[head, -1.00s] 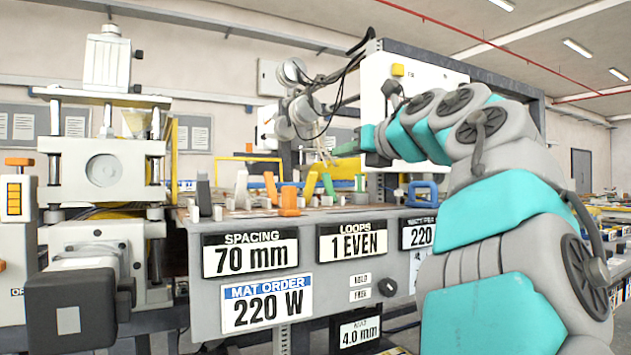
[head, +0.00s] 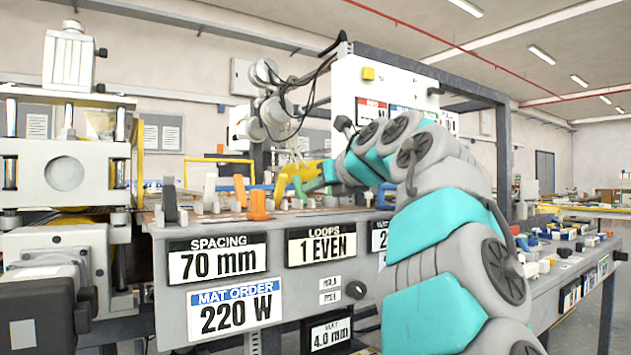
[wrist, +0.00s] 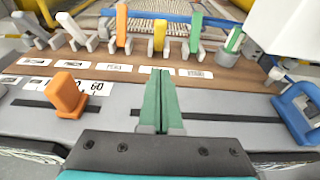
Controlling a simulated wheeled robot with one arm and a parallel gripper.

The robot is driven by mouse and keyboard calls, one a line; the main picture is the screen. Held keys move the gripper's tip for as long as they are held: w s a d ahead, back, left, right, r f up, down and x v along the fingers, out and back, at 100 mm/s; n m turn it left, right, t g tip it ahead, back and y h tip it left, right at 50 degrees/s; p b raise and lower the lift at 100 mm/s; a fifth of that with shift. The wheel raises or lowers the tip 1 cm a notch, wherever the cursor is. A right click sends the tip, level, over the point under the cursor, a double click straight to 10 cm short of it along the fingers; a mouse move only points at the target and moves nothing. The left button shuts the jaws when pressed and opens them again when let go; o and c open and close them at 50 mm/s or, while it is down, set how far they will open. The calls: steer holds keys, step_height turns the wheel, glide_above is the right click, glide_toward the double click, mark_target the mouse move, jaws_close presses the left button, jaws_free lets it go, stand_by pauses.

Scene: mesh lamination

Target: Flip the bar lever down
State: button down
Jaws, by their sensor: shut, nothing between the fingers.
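A row of small levers stands on the brown panel; I cannot read which one is the bar lever. In the wrist view they are white (wrist: 72,30), orange (wrist: 121,26), yellow (wrist: 159,38), green (wrist: 196,32) and green again (wrist: 234,42), with another pale one at far left. My gripper (wrist: 161,76) is shut and empty, its green fingers pointing at the label strip in front of the yellow lever, with a visible gap to it. In the head view my gripper (head: 322,180) is low beside the levers, partly hidden by my arm.
An orange slider knob (wrist: 68,96) sits in a slot left of my gripper; a blue handle (wrist: 298,112) stands at right. A white box hangs at upper right in the wrist view. A press (head: 62,175) stands at left in the head view.

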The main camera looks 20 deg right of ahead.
steer(key=p, duration=0.1)
glide_toward(282, 188)
steer(key=f, duration=0.1)
steer(key=w+f, duration=0.1)
steer(key=f, duration=0.1)
steer(key=shift+w+a, duration=0.1)
steer(key=shift+w, duration=0.1)
steer(key=w+p, duration=0.1)
steer(key=w+a+r+p, duration=0.1)
steer(key=p, duration=0.1)
steer(key=shift+w+r, duration=0.15)
steer(key=shift+w, duration=0.1)
steer(key=shift+w+a+r+p, duration=0.15)
steer(key=shift+w+a+p, duration=0.05)
steer(key=shift+w+p, duration=0.5)
